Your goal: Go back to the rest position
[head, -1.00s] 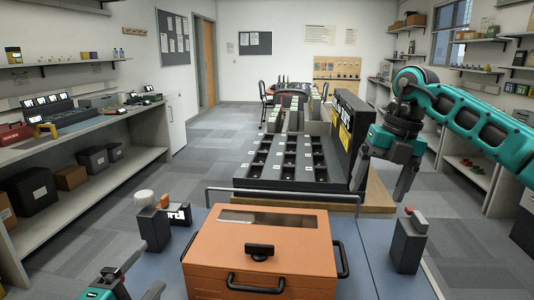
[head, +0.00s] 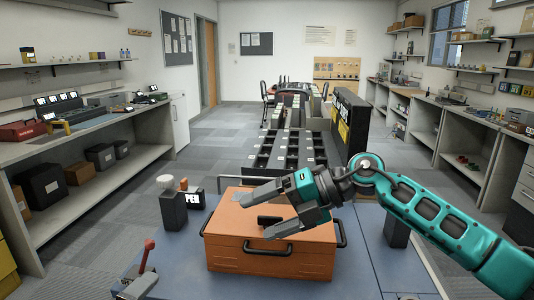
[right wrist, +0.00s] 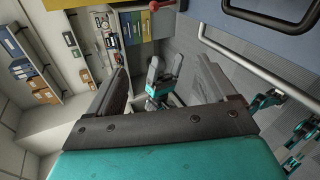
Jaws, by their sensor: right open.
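My right gripper (head: 257,215) reaches in from the right over the orange case (head: 270,262). Its two grey fingers are apart and point left, with nothing seen between them. In the right wrist view the fingers stand at either side with an empty gap.
The case stands on a blue work surface (head: 190,278) with a dark post (head: 173,211) at left and another (head: 396,228) at right, behind my right arm. Beyond is a black rack (head: 285,150) of compartments. Benches line both walls, with open carpet between.

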